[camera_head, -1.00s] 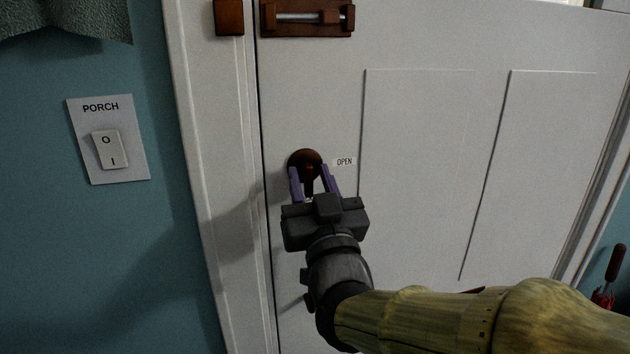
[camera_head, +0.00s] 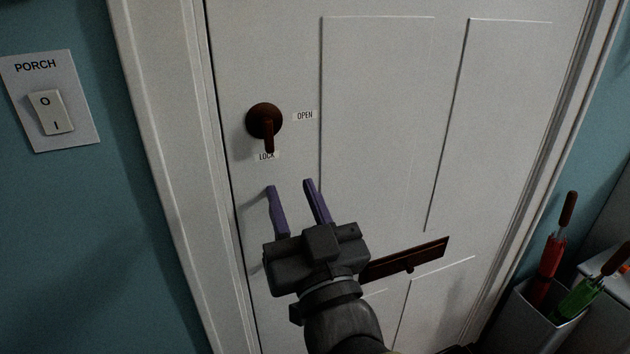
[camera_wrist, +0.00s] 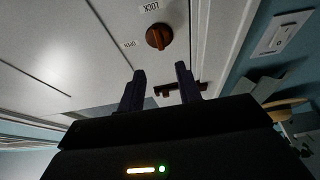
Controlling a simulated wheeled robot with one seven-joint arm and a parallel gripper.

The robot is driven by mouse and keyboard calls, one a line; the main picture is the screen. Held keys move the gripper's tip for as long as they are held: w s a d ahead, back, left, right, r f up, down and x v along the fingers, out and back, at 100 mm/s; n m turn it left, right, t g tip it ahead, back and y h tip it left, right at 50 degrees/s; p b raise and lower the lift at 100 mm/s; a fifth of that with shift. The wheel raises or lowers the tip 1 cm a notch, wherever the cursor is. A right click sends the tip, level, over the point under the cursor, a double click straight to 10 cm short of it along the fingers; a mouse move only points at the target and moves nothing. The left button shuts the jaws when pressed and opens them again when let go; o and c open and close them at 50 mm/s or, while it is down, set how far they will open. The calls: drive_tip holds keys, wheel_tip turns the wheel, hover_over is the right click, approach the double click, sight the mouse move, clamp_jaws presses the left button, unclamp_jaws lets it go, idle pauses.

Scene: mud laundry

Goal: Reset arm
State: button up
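My gripper (camera_head: 291,200) is open and empty, in front of the white door and below the brown turn knob (camera_head: 264,122). The knob's lever points down at the LOCK label (camera_head: 266,156); the OPEN label (camera_head: 305,115) is to its right. In the wrist view the knob (camera_wrist: 159,37) shows beyond the open purple fingers of my gripper (camera_wrist: 161,83), apart from them. The wrist view appears turned over, with the LOCK label (camera_wrist: 149,7) above the knob.
A porch switch (camera_head: 51,110) is on the blue wall at left. A brown slot plate (camera_head: 420,255) is on the door, partly behind my gripper. At right, a bin (camera_head: 527,322) holds umbrellas with red (camera_head: 551,262) and green (camera_head: 578,299) covers. A brown bolt (camera_wrist: 182,88) shows in the wrist view.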

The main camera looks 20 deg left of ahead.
drive_tip(key=w+d+f+m+g+h, duration=0.2)
drive_tip(key=w+d+f+g+h, duration=0.25)
drive_tip(key=f, duration=0.45)
drive_tip(key=w+d+f+m+g+h, duration=0.1)
drive_tip(key=w+d+f+h, duration=0.3)
drive_tip(key=w+d+f, duration=0.4)
drive_tip(key=s+d+f+m+g+h, duration=0.2)
drive_tip(key=s+d+f+g, duration=0.3)
drive_tip(key=d+f, duration=0.25)
drive_tip(key=s+d+f+m+g+h, duration=0.25)
drive_tip(key=s+d+f+g, duration=0.25)
drive_tip(key=d+f, duration=0.3)
drive_tip(key=w+p+v, duration=0.2)
drive_tip(key=p+v, duration=1.2)
drive_tip(key=w+r+p+v, duration=0.1)
drive_tip(key=w+p+v, duration=0.2)
drive_tip(key=p+v, duration=1.1)
drive_tip(key=shift+r, duration=0.3)
drive_tip(key=shift+w, duration=0.15)
